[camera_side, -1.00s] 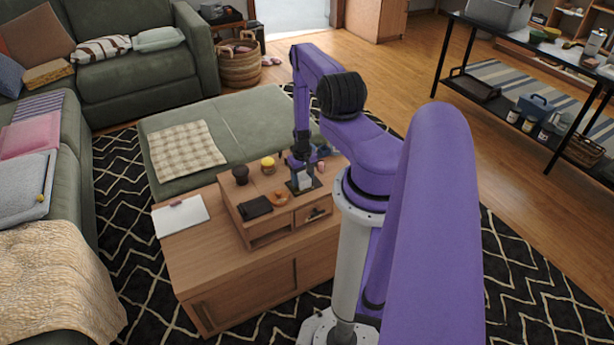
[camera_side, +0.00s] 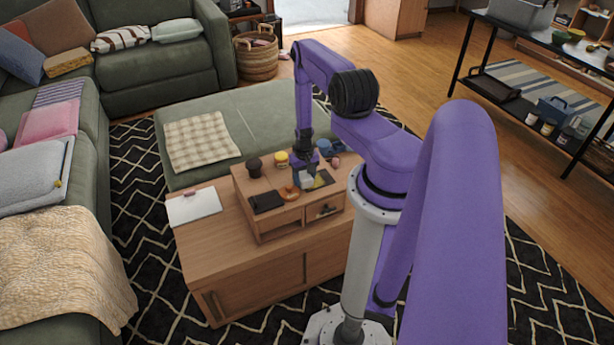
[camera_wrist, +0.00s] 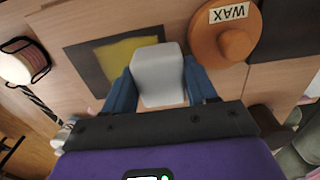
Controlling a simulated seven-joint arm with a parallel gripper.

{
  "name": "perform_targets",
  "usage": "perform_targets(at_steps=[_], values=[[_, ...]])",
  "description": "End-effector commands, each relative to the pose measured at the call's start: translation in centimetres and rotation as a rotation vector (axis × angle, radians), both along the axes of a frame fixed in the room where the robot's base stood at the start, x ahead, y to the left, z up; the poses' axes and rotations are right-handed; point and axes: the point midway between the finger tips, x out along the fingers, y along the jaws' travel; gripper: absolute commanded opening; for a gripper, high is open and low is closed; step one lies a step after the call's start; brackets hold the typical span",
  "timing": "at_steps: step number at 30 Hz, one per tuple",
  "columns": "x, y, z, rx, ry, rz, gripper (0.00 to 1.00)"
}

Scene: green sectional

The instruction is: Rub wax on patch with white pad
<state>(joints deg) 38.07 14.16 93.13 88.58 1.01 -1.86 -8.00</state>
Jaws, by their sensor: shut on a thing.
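My gripper (camera_wrist: 160,88) is shut on the white pad (camera_wrist: 158,72), a pale block between its blue fingers. In the side view my gripper (camera_side: 303,178) is low over the wooden riser. The patch (camera_wrist: 118,58) is a yellow area on a dark square plate (camera_wrist: 83,68). The pad covers the plate's right part in the wrist view; I cannot tell if it touches.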

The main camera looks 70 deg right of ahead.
Motion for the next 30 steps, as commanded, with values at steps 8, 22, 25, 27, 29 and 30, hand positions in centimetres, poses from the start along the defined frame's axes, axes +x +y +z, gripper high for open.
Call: perform_targets(at_steps=[8,22,25,27,29,30], values=[[0.2,0.1,0.9,0.001,0.001,0.005,0.33],[0.1,0.0,4.9,0.000,0.000,0.002,0.33],[0.1,0.0,5.6,0.000,0.000,0.001,0.33],[0.0,0.0,5.9,0.000,0.000,0.001,0.33],[0.0,0.0,6.0,0.000,0.000,0.001,0.33],[0.0,0.0,6.1,0.000,0.000,0.001,0.33]])
